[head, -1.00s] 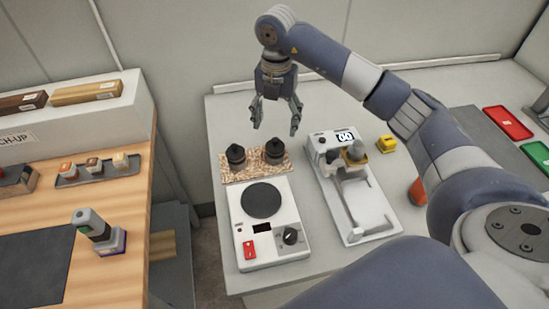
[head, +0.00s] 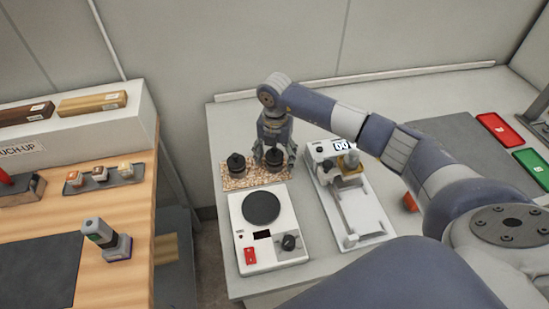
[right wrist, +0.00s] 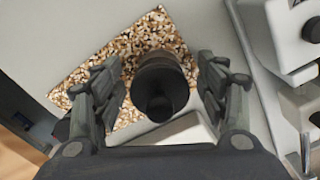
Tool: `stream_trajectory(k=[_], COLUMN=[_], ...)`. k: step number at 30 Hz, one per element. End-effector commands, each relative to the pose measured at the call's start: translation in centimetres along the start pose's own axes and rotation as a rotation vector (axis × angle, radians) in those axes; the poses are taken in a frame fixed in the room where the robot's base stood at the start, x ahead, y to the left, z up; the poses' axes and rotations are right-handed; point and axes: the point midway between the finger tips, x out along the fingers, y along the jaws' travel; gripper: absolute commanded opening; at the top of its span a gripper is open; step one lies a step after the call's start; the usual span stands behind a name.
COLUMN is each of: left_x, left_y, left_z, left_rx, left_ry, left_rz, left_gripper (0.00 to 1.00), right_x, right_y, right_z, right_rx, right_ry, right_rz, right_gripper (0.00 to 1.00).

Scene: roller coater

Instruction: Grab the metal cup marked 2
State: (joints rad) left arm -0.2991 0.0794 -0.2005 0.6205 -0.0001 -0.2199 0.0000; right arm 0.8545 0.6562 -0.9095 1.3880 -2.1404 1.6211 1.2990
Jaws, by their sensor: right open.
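Two dark, lidded cups stand on a speckled cork-like mat (head: 232,183), which also shows in the right wrist view (right wrist: 140,40). The left cup (head: 236,165) stands free. My right gripper (head: 274,158) is over the right cup (head: 275,157), one finger on each side. In the right wrist view this cup (right wrist: 160,85) sits upright between the spread fingers, with gaps on both sides. The right gripper is open and holds nothing. No number can be read on either cup. My left gripper is not in view.
A white hot plate (head: 265,225) with a dark round top stands just in front of the mat. A white device with a display (head: 350,205) stands close to the right. The wooden bench (head: 130,215) is at the left, beyond a gap.

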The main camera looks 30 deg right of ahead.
Motion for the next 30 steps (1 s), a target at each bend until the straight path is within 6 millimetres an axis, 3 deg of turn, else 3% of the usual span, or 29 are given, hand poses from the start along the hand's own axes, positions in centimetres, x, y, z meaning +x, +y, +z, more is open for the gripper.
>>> stream_trajectory(k=[6, 13, 23, 26, 30], left_x=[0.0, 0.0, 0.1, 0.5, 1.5], left_y=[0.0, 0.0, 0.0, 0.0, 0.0], left_z=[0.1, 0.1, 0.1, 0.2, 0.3], left_rx=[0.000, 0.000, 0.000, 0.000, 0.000], left_ry=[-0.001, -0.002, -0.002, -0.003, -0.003], left_rz=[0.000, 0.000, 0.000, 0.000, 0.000], left_gripper=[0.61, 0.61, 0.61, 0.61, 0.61], right_x=[0.1, 0.1, -0.1, -0.8, -3.2], right_y=[0.0, 0.0, 0.1, 0.1, 0.2], right_z=[0.0, 0.0, 0.0, 0.1, 0.1], right_rx=[-0.001, -0.001, -0.001, -0.002, -0.001], right_ry=[0.000, 0.000, -0.001, -0.002, -0.004], right_rz=[0.000, 0.000, 0.001, 0.003, 0.006], right_gripper=[0.65, 0.12, 0.11, 0.11, 0.10])
